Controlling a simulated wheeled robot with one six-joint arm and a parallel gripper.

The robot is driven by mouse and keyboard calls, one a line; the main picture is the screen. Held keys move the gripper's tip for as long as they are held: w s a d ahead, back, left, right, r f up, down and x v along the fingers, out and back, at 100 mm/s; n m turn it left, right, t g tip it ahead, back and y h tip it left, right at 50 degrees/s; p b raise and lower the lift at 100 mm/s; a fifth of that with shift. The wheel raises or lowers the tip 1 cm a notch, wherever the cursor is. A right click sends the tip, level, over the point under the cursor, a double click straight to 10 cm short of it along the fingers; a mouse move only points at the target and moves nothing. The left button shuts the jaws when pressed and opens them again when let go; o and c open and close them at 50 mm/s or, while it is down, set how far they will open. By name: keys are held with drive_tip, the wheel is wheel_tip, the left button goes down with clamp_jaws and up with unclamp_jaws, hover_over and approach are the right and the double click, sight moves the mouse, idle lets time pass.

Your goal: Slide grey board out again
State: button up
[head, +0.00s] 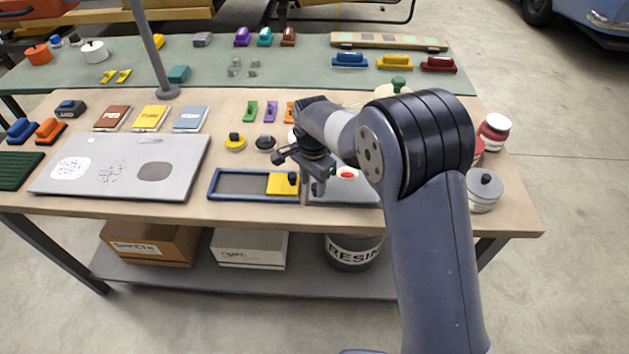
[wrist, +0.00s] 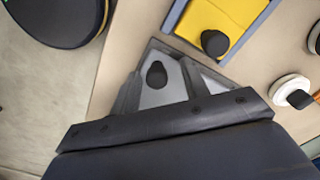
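A grey board (head: 350,192) lies near the table's front edge, right of the blue frame, partly hidden by my arm. A black knob stands up from its grey surface (wrist: 150,97) in the wrist view. My gripper (head: 316,182) is low over the board's left part. In the wrist view my gripper (wrist: 160,90) is open, with one finger on each side of the black knob (wrist: 157,75). I see gaps between knob and fingers. A red spot on white (head: 348,174) shows at the board's far side.
The blue frame (head: 232,197) with a yellow board (head: 281,184) lies close on the left. Small knobbed discs (head: 265,142) stand behind. A grey lidded pot (head: 484,190) stands at the right. A large silver panel (head: 190,160) lies at the left.

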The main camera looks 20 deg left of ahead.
drive_tip(key=shift+d, duration=0.1)
drive_tip(key=shift+w+r, duration=0.1)
drive_tip(key=shift+r, duration=0.2)
wheel_tip(320, 180, up, 10)
drive_tip(key=shift+b, duration=0.45)
wheel_tip(320, 180, down, 11)
drive_tip(key=shift+d+r+p, duration=0.1)
drive_tip(key=shift+r+p, duration=0.05)
drive_tip(key=shift+p, duration=0.35)
drive_tip(key=shift+w+d, duration=0.1)
drive_tip(key=shift+d, duration=0.25)
drive_tip(key=shift+w+d, duration=0.1)
drive_tip(key=shift+d, duration=0.35)
